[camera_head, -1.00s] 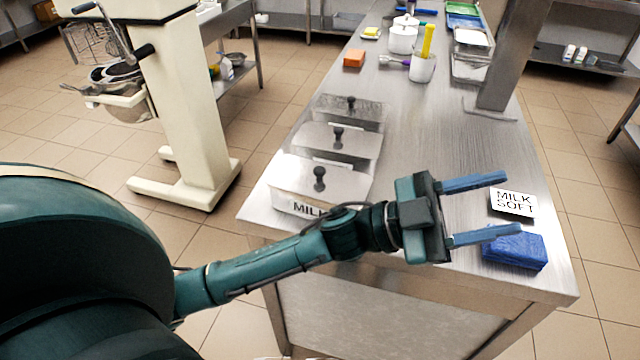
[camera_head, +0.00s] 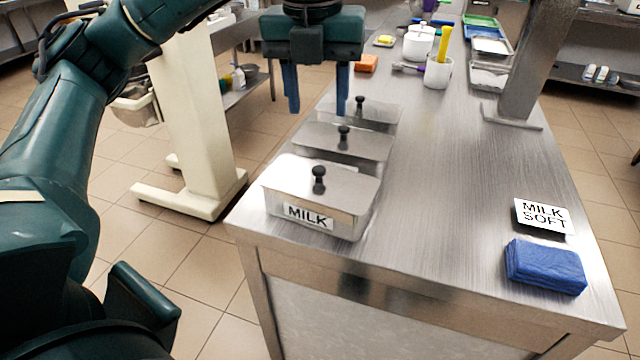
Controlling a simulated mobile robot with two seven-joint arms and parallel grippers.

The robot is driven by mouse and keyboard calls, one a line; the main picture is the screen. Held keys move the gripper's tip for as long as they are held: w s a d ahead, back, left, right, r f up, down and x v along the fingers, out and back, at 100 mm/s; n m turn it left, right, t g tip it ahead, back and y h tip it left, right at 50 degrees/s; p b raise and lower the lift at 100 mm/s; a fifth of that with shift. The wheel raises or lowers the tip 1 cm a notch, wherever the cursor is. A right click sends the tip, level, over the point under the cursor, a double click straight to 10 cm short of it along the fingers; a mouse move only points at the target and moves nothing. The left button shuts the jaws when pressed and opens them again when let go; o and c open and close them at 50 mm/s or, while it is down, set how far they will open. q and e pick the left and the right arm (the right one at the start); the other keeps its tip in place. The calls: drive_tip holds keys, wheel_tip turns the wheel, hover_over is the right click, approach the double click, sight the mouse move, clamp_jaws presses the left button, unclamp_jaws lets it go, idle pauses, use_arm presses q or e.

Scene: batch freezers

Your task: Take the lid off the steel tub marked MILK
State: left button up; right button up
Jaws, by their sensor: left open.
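The steel tub marked MILK (camera_head: 343,222) stands at the near left corner of the steel table, its label facing me. Its lid (camera_head: 285,179) is on, with a black knob (camera_head: 319,179) on top. Two more lidded tubs stand in a row behind it, a middle one (camera_head: 372,146) and a far one (camera_head: 385,112); no labels show on them. My left gripper (camera_head: 317,108) is open and empty, fingers pointing down, in front of the far tubs in the picture and above the MILK tub's knob. My right gripper is not in view.
A steel post (camera_head: 524,75) rises on the right. An orange block (camera_head: 366,64) and white containers (camera_head: 438,72) stand farther back. The table's middle is clear.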

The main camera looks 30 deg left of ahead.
use_arm(q)
drive_tip(key=a, duration=0.1)
drive_tip(key=b, duration=0.2)
hover_over(319, 168)
drive_tip(key=s, duration=0.1)
wheel_tip(319, 168, down, 6)
drive_tip(key=shift+s+a+f, duration=0.15)
drive_tip(key=shift+f, duration=0.1)
drive_tip(key=shift+w+f, duration=0.15)
drive_tip(key=shift+f, duration=0.85)
drive_tip(key=shift+w+f, duration=0.2)
drive_tip(key=shift+f, duration=0.75)
drive_tip(key=shift+w+f, duration=0.15)
drive_tip(key=shift+f, duration=0.85)
drive_tip(key=shift+d, duration=0.2)
clamp_jaws()
